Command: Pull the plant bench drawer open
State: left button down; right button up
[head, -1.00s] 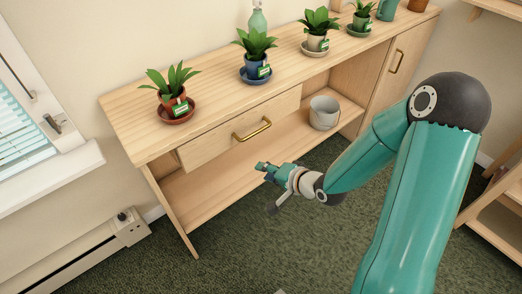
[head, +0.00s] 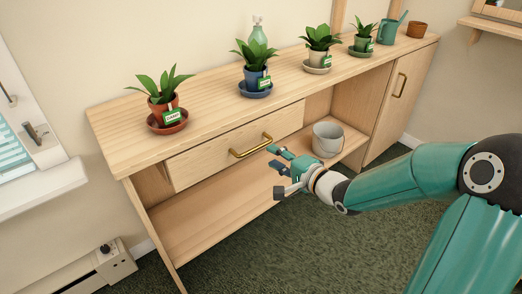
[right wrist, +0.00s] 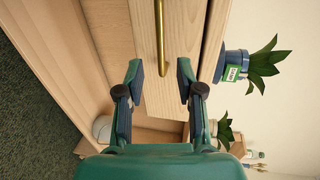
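The wooden plant bench (head: 150,129) stands against the wall, with its drawer (head: 205,160) under the left part of the top. The drawer front looks closed. A brass bar handle (head: 250,146) is fixed across its middle. My right gripper (head: 275,169) is open and empty, just right of and below the handle in the head view. In the right wrist view the open fingers (right wrist: 159,76) face the drawer front (right wrist: 185,35), and the brass handle (right wrist: 160,38) lines up with the gap between them, a little beyond the tips. No contact shows. My left gripper is out of view.
Potted plants stand on the bench top, including one in a red pot (head: 163,108) and one in a blue pot (head: 256,82). A grey bucket (head: 327,139) sits on the lower shelf, close behind my right gripper. Green carpet (head: 300,245) in front is clear.

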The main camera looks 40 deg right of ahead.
aim_at(257, 148)
jog(key=b+x, duration=0.1)
jog(key=x, duration=0.7)
jog(key=shift+w, duration=0.25)
grip_shut()
jog(key=shift+f, duration=0.1)
